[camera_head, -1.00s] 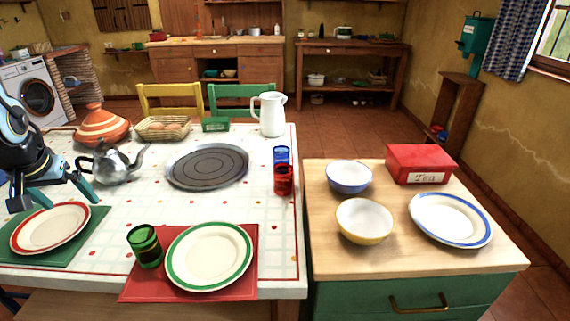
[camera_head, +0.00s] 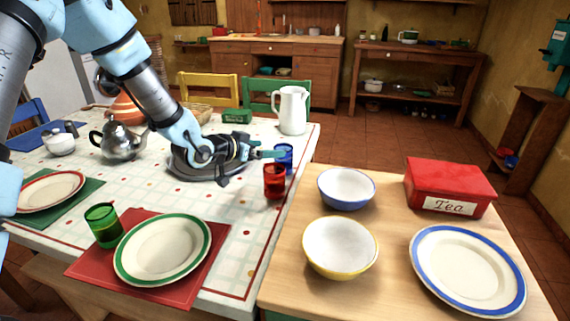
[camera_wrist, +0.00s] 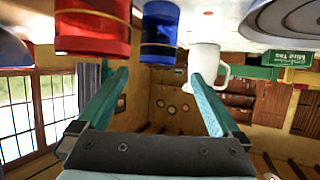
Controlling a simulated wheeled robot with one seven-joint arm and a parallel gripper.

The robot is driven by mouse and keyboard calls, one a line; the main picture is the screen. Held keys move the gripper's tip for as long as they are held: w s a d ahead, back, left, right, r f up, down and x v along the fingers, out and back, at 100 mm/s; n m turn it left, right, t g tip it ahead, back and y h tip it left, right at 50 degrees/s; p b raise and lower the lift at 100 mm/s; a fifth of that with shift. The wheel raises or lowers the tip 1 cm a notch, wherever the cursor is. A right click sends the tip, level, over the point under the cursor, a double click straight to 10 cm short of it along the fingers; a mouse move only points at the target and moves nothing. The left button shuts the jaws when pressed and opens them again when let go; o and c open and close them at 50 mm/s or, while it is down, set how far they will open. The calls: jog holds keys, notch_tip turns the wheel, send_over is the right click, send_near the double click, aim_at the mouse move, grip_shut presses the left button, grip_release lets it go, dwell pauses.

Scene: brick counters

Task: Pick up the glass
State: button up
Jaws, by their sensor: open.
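Three glasses stand on the tiled table: a blue glass (camera_head: 286,163) and a red glass (camera_head: 274,181) near the right edge, and a green glass (camera_head: 103,226) at the front left. My gripper (camera_head: 268,152) is open and empty, low over the table with its fingers pointing right at the blue glass. One fingertip overlaps that glass in the head view. In the upside-down wrist view, the blue glass (camera_wrist: 160,35) lines up with the gap between my fingers (camera_wrist: 159,76). The red glass (camera_wrist: 92,30) is beside it, on the left finger's side. I cannot tell whether a finger touches either glass.
A white pitcher (camera_head: 292,112) stands behind the blue glass. A dark round plate (camera_head: 180,165) lies under my forearm. A teapot (camera_head: 122,140) is to the left. The wooden counter (camera_head: 288,275) at right holds bowls, a plate and a red tea box (camera_head: 450,182).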

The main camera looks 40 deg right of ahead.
aim_at(289, 148)
jog(key=x, duration=0.2)
jog(key=p+x, duration=0.1)
jog(key=x, duration=0.1)
jog(key=p+x, duration=0.1)
jog(key=x, duration=0.1)
jog(key=shift+s+d+f, duration=0.1)
jog(key=shift+s+d, duration=0.15)
jog(key=shift+d, duration=0.2)
jog(key=shift+w+d+f, duration=0.1)
jog(key=shift+d+f, duration=0.15)
jog(key=shift+d, duration=0.15)
grip_shut()
